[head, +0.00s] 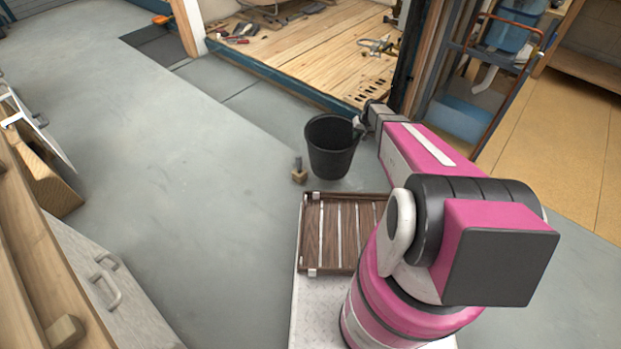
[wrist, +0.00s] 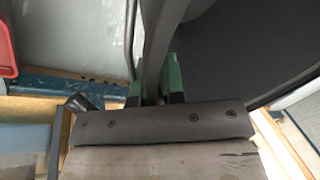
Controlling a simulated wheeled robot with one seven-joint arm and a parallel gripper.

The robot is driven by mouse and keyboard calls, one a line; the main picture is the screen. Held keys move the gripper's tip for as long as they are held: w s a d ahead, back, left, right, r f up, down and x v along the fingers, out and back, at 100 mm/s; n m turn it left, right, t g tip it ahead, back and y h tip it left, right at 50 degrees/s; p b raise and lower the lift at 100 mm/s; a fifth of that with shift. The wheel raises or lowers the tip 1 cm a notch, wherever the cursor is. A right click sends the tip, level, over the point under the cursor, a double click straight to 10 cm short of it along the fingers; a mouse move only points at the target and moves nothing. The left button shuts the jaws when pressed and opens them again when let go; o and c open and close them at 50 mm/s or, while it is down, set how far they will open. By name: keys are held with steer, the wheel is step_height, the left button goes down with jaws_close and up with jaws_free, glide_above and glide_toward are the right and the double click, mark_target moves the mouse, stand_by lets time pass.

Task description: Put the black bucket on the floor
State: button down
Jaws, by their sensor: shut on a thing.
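The black bucket (head: 328,158) is upright in the head view, just beyond the slatted wooden rack. My gripper (head: 359,126) is at the right side of its rim. In the wrist view my green fingers (wrist: 158,84) are shut on the bucket's wall, which runs up between them. The dark inside of the bucket (wrist: 235,55) fills the right of that view. I cannot tell whether the bucket's base touches the grey floor (head: 190,190) or hangs above it.
The slatted wooden rack (head: 312,235) lies close below the bucket. A small wooden block (head: 299,175) is at the bucket's left. A raised wooden platform (head: 320,55) with tools stands behind, with a blue edge. The floor to the left is clear.

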step_height(320, 180, down, 10)
stand_by(0.6)
steer(key=c, duration=1.2)
jaws_free()
steer(key=shift+r, duration=0.1)
steer(key=v, duration=1.2)
steer(key=s+r+h, duration=0.1)
steer(key=s+r, duration=0.6)
steer(key=s, duration=0.2)
steer(key=s+a+r+h, duration=0.1)
steer(key=s+r, duration=0.7)
steer(key=s, duration=0.1)
steer(key=s+r+m+h, duration=0.1)
steer(key=s+r, duration=0.7)
steer(key=s, duration=0.1)
steer(key=shift+s+a+r+g, duration=0.15)
steer(key=shift+r+g, duration=0.05)
steer(key=shift+g, duration=0.2)
